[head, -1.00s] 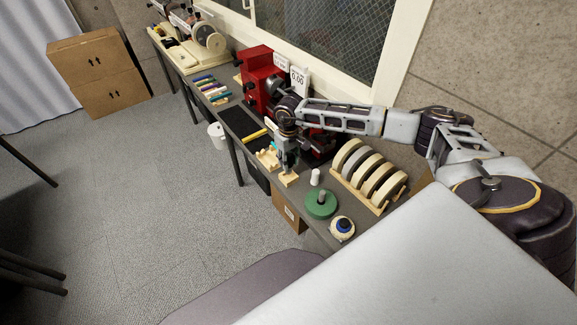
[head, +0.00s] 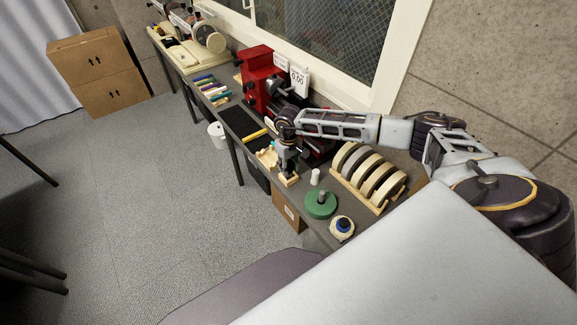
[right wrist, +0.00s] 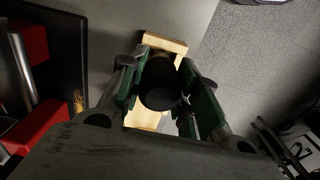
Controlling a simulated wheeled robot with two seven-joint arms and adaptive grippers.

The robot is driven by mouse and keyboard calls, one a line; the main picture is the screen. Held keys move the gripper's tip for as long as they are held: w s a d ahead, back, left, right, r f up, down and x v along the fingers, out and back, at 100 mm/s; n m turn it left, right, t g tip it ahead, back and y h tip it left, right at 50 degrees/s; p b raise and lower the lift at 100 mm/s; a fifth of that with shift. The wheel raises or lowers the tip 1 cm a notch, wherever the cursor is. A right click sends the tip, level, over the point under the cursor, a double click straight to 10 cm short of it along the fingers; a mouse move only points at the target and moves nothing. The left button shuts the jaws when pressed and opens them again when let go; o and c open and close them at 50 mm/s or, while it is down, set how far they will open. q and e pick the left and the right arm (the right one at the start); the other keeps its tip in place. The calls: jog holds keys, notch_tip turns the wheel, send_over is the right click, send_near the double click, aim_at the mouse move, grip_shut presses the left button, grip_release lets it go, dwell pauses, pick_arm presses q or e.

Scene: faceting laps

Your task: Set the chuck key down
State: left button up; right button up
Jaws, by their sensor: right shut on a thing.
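My right gripper (head: 287,168) is over the bench, just above a small pale wooden block (head: 290,181). In the right wrist view the gripper (right wrist: 162,90) is shut, its green-padded fingers on both sides of a dark round piece, which I take to be the chuck key (right wrist: 160,80). The wooden block (right wrist: 166,42) shows beneath it. I cannot tell whether the key touches the block. The key's lower part is hidden. My left gripper is not in view.
A wooden rack of discs (head: 368,177), a white cylinder (head: 315,177), a green lap (head: 320,204) and a round blue-and-cream item (head: 342,227) stand close by on the right. A red machine (head: 258,80) stands behind, with a black mat (head: 238,122) to the left.

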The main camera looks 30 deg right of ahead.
jog(key=shift+f, duration=0.15)
jog(key=o, duration=1)
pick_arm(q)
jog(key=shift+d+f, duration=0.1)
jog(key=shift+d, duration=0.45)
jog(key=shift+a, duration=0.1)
